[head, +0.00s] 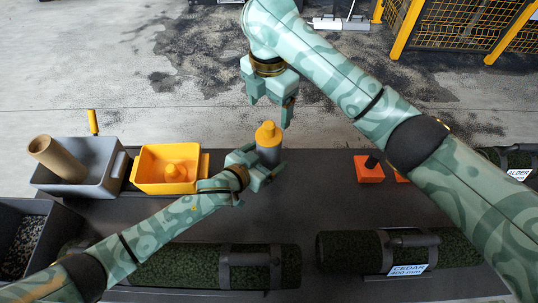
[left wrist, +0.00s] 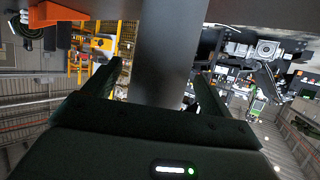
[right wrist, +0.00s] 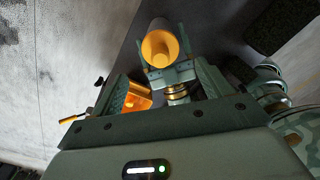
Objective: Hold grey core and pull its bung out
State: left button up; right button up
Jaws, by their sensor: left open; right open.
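The grey core (head: 268,154) stands upright on the dark table with its yellow bung (head: 268,132) in its top end. My left gripper (head: 262,166) is open low at the core, a finger to either side; in the left wrist view the grey core (left wrist: 166,60) shows between the spread fingers. I cannot tell whether they touch it. My right gripper (head: 271,102) is open and empty, pointing down above and a little behind the bung. The right wrist view shows the bung (right wrist: 160,47) beyond the right fingers, apart from them.
A yellow bin (head: 150,183) holding another yellow bung (head: 176,172) and a grey bin (head: 105,180) with a tan tube (head: 58,160) stand left. An orange block (head: 369,170) is right of the core. Dark turf rolls (head: 215,266) lie along the front.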

aim_at(269, 123)
pick_arm(q)
jog(key=shift+w+d+f, duration=0.2)
jog(key=shift+w+d, duration=0.2)
jog(key=shift+w, duration=0.05)
jog(key=c, duration=1.4)
jog(key=shift+c, duration=0.3)
pick_arm(e)
jog(key=shift+r, duration=0.1)
jog(key=c, duration=0.4)
jog(key=shift+t+h, duration=0.3)
jog(key=shift+t, duration=0.2)
jog(key=w+r, duration=0.1)
jog(key=w+d+r, duration=0.1)
jog(key=r, duration=0.1)
jog(key=shift+w+d+r, duration=0.1)
jog(key=shift+w+r, duration=0.05)
jog(key=shift+r, duration=0.15)
jog(key=shift+c, duration=0.9)
jog(key=f, duration=0.3)
jog(key=s+f+m, duration=0.1)
jog(key=f, duration=0.2)
jog(key=s+a+f+m+g, duration=0.1)
jog(key=f, duration=0.2)
jog(key=shift+s+f, duration=0.15)
jog(key=shift+f, duration=0.1)
